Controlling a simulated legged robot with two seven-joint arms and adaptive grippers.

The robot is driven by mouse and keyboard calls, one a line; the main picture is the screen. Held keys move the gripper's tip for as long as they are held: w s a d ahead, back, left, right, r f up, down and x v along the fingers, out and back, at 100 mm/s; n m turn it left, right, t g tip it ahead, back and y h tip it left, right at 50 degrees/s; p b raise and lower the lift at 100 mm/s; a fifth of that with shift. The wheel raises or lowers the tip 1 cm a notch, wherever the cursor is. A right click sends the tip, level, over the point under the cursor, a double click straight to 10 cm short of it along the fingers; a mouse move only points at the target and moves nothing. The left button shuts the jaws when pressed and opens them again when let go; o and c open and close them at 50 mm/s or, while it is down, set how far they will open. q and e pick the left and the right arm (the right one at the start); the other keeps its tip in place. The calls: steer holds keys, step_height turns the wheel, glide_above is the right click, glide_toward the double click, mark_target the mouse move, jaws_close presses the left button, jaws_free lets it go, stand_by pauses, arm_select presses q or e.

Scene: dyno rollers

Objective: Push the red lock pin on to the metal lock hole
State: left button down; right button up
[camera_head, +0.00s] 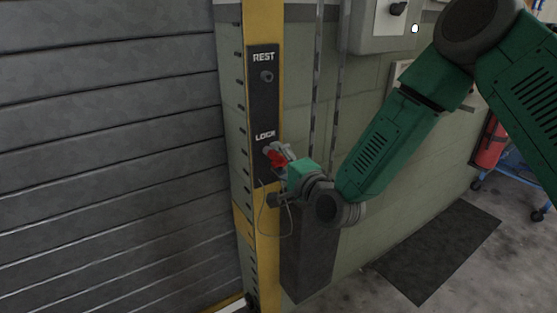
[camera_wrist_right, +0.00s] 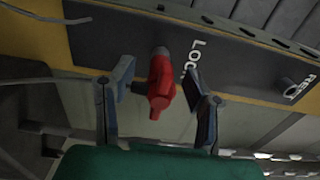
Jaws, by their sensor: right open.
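The red lock pin (camera_head: 277,158) sits at the LOCK position on the dark panel (camera_head: 264,100) of the yellow post. In the right wrist view the red pin (camera_wrist_right: 160,82) points out from the panel just beside the LOCK lettering. My right gripper (camera_head: 281,157) is at the pin. In the wrist view its two fingers (camera_wrist_right: 163,90) are open, one on each side of the pin, with gaps showing. The metal lock hole is hidden behind the pin, so I cannot tell how deep the pin sits. My left gripper is not in view.
The metal REST peg (camera_head: 266,76) is above on the same panel. A thin cable (camera_head: 262,222) loops below the pin. A grey shutter (camera_head: 110,150) fills the left. A grey box (camera_head: 380,25) is on the wall, and a dark mat (camera_head: 437,250) lies on the floor.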

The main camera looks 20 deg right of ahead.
steer(key=shift+s, duration=0.15)
steer(key=s+d, duration=0.2)
steer(key=s, duration=1)
steer(key=s+a+f+n+g, duration=0.2)
steer(key=s+f+n+g, duration=0.2)
steer(key=f, duration=0.5)
steer(key=s+a+f+n+g, duration=0.2)
steer(key=s+f+n+g, duration=0.25)
steer(key=f, duration=0.55)
steer(key=s+d+f+n+g+h, duration=0.1)
steer(key=s+f+n+g, duration=0.3)
steer(key=s, duration=0.5)
steer(key=s+d+f+n+g+h, duration=0.1)
steer(key=s+d+f+n+g, duration=0.2)
steer(key=s+f, duration=0.4)
steer(key=s+n+g, duration=0.1)
steer(key=s, duration=0.2)
steer(key=shift+s+f+g, duration=0.15)
steer(key=shift+s+g, duration=0.05)
steer(key=shift+g, duration=0.15)
steer(key=shift+w+n, duration=0.15)
steer(key=shift+n, duration=0.1)
